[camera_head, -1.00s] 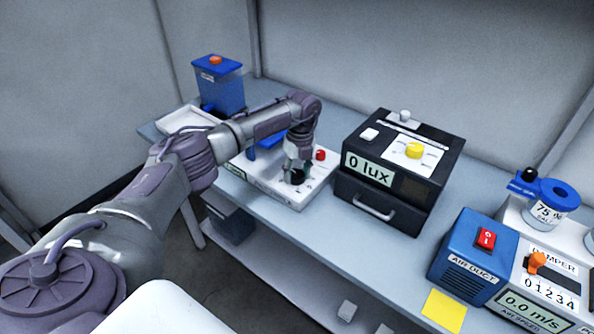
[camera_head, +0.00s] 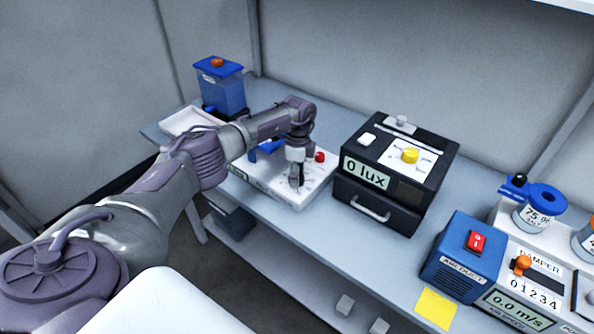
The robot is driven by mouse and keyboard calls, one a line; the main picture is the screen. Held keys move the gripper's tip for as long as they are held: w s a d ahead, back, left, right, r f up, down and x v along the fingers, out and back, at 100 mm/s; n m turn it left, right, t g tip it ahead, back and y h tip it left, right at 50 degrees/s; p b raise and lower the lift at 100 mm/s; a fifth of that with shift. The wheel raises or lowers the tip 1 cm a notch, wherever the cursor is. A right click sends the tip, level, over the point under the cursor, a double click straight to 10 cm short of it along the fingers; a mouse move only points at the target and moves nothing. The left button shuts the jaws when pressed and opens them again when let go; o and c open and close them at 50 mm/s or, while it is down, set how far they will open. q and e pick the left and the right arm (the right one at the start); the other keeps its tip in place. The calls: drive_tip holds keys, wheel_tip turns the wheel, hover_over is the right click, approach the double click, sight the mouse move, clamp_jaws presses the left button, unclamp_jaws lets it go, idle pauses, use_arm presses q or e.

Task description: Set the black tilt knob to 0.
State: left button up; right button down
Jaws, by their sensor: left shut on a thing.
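My left arm reaches in from the left over the white box (camera_head: 316,185) on the bench. My left gripper (camera_head: 297,180) points down at the front part of the box's top, beside the red knob (camera_head: 320,157). It is shut on the black tilt knob, which is mostly hidden by the fingers. I cannot read the knob's angle or its scale marks from here. A blue part (camera_head: 266,150) of the unit shows behind my arm. My right gripper is not in view.
A black box (camera_head: 386,212) reading "0 lux", with a yellow knob (camera_head: 410,156), stands just right of the white box. A blue container (camera_head: 222,92) and a white tray (camera_head: 186,119) are behind my arm. The blue air duct unit (camera_head: 452,268) stands at the right.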

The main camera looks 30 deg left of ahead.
use_arm(q)
drive_tip(key=shift+r+n+p, duration=0.15)
drive_tip(key=shift+n+p, duration=0.3)
drive_tip(key=shift+n, duration=0.45)
drive_tip(key=shift+w+a, duration=0.1)
drive_tip(key=o, duration=1.2)
drive_tip(key=r, duration=1.1)
drive_tip(key=shift+w+a+r, duration=0.15)
drive_tip(key=shift+w+r, duration=0.1)
drive_tip(key=shift+r, duration=0.15)
drive_tip(key=shift+f, duration=0.1)
